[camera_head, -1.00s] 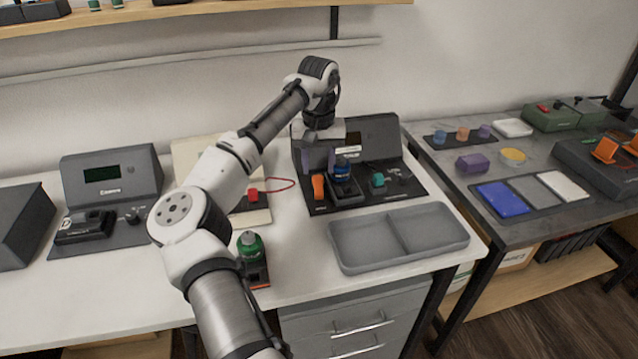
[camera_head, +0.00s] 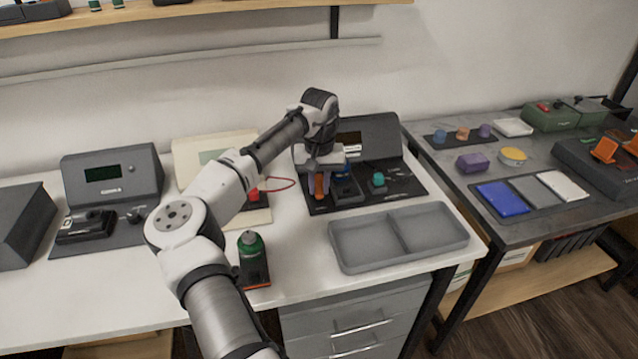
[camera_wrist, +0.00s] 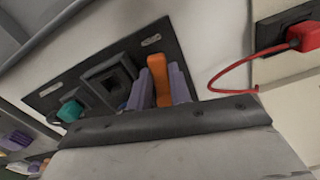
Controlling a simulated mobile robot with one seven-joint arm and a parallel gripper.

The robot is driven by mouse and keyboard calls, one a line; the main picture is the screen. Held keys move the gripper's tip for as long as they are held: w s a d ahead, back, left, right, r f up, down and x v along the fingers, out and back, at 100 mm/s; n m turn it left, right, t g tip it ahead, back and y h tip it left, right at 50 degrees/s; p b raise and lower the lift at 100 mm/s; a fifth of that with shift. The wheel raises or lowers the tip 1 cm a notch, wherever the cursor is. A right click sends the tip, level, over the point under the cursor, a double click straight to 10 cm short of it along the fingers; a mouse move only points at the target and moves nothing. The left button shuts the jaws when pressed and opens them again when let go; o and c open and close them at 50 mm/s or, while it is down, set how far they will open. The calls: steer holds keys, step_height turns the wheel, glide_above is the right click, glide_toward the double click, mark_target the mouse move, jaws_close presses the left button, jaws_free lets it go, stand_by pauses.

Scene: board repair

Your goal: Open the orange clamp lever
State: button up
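The orange clamp lever (camera_head: 319,185) stands upright on the dark fixture panel (camera_head: 400,194) at the back of the white bench. My gripper (camera_head: 326,184) is lowered over it, pointing down, with its purple fingers on either side of the lever. In the wrist view the orange lever (camera_wrist: 158,78) shows between the two fingers (camera_wrist: 160,92). The fingers look spread, and I cannot see them pressing on the lever. The lever's lower part is partly hidden by the fingers.
A dark square socket (camera_wrist: 107,78) and a teal knob (camera_head: 378,179) sit beside the lever. A red connector with a looped cable (camera_wrist: 305,37) is on the other side.

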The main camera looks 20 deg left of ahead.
jaws_close()
steer(key=shift+d+r+n+p, duration=0.15)
steer(key=shift+n+p, duration=0.15)
steer(key=shift+p, duration=0.35)
steer(key=shift+w+d+n+p, duration=0.2)
steer(key=shift+n+p, duration=0.4)
steer(key=shift+p, duration=0.2)
steer(key=shift+n+p, duration=0.3)
steer(key=shift+n, duration=0.1)
steer(key=o, duration=0.7)
jaws_free()
steer(key=shift+f+b, duration=0.25)
steer(key=shift+b, duration=0.2)
